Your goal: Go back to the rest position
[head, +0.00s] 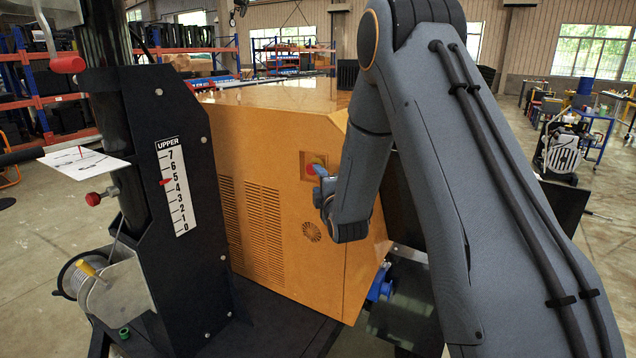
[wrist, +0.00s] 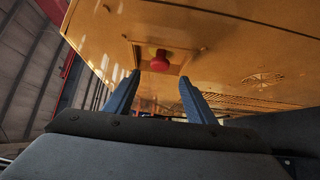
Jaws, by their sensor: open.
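My gripper (head: 323,182) is in front of the orange cabinet of the light tower, close to a red emergency-stop button (head: 313,169) on its yellow plate. In the wrist view my gripper's two blue fingers (wrist: 156,95) are spread apart with nothing between them. The red button (wrist: 159,62) shows just beyond the fingertips, and a gap seems to separate them from it. My arm is stretched out from the right and hides part of the cabinet's right side.
The orange cabinet (head: 270,110) fills the middle. A black mast post with an UPPER scale (head: 174,186) stands at the left, with a cable winch (head: 85,278) and a red-handled crank (head: 67,64) beside it. Open floor (head: 604,235) lies at the right.

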